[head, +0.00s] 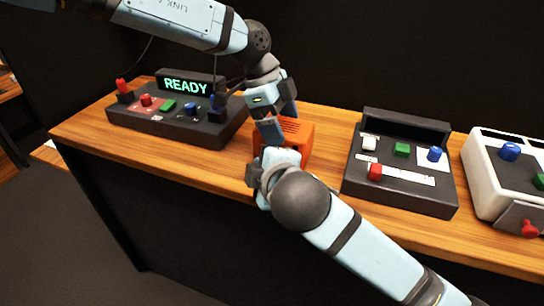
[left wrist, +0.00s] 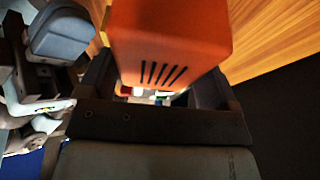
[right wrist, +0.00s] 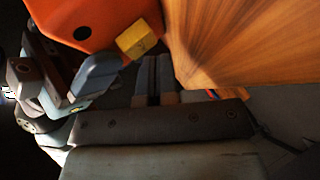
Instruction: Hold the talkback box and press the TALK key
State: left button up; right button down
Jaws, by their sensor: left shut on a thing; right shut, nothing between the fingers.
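The talkback box (head: 297,133) is an orange box on the wooden counter, partly hidden behind my two grippers in the head view. My left gripper (head: 268,130) is shut on it from above. In the left wrist view the orange box (left wrist: 170,35) sits between the fingers, with dark slots on its face. The TALK key appears to be the yellow block (right wrist: 136,39) on the orange face (right wrist: 75,22) in the right wrist view. My right gripper (right wrist: 153,75) is shut and empty, its fingertips close beside the yellow key. I cannot tell whether they touch it.
A dark panel (head: 180,127) with a lit READY display (head: 186,86) stands to the left. A dark slider console (head: 400,190) and a white console (head: 488,185) stand to the right. The counter's front edge runs just below the box.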

jog(key=shift+w+d, duration=0.15)
jog(key=shift+w, duration=0.4)
dwell(0.4)
jog(key=shift+s, duration=0.2)
jog(key=shift+s+a, duration=0.3)
jog(key=shift+s, duration=0.5)
jog(key=s, duration=0.1)
jog(key=s+a, duration=0.1)
jog(key=s, duration=0.2)
jog(key=shift+s+a, duration=0.25)
jog(key=shift+s, duration=0.1)
dwell(0.7)
jog(key=s+d+r, duration=0.2)
jog(key=s+r, duration=0.4)
jog(key=shift+s+d+r, duration=0.2)
jog(key=shift+s+d, duration=0.15)
jog(key=shift+s, duration=0.05)
dwell(0.4)
